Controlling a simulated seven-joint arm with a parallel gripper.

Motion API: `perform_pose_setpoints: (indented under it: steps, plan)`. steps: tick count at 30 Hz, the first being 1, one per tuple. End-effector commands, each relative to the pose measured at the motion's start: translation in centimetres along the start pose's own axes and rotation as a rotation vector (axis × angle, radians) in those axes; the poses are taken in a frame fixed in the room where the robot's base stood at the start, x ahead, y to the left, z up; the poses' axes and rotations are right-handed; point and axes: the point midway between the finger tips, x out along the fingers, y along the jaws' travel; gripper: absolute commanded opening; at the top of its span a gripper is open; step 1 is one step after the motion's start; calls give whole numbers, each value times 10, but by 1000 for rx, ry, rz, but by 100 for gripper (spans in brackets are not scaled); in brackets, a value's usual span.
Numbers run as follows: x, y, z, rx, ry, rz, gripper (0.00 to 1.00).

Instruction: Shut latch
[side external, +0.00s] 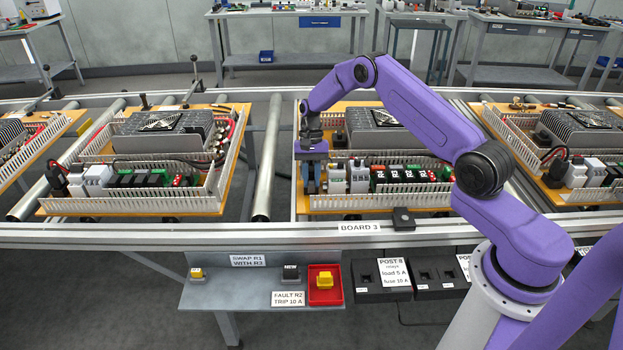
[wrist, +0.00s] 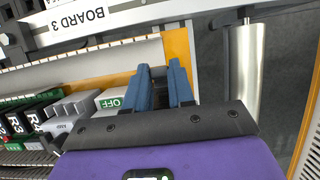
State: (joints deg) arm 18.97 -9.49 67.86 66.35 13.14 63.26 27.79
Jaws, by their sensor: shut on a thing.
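My gripper (side external: 311,186) points down at the left end of the row of modules on board 3 (side external: 350,203). In the wrist view its blue fingers (wrist: 160,72) are close together on a small dark part, mostly hidden between them. I cannot tell for certain whether this part is the latch, or how far it stands from shut. A white module with a green OFF label (wrist: 111,102) sits right beside the fingers, to their left in the wrist view.
Relays with R labels (side external: 400,175) stand farther along the row. A slotted white duct wall (wrist: 90,66) runs along the board's front edge. A finned grey unit (side external: 385,125) is behind. A metal roller (wrist: 243,80) lies beyond the board's end.

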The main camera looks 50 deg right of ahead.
Motion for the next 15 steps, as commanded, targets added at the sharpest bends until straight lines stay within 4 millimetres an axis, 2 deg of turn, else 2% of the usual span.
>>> perform_pose_setpoints:
  steps: [7,8,10,15]
  plan:
    - [0,0,0,0,1,0,0]
    - [0,0,0,0,1,0,26]
    - [0,0,0,0,2,0,49]
    - [0,0,0,0,1,0,49]
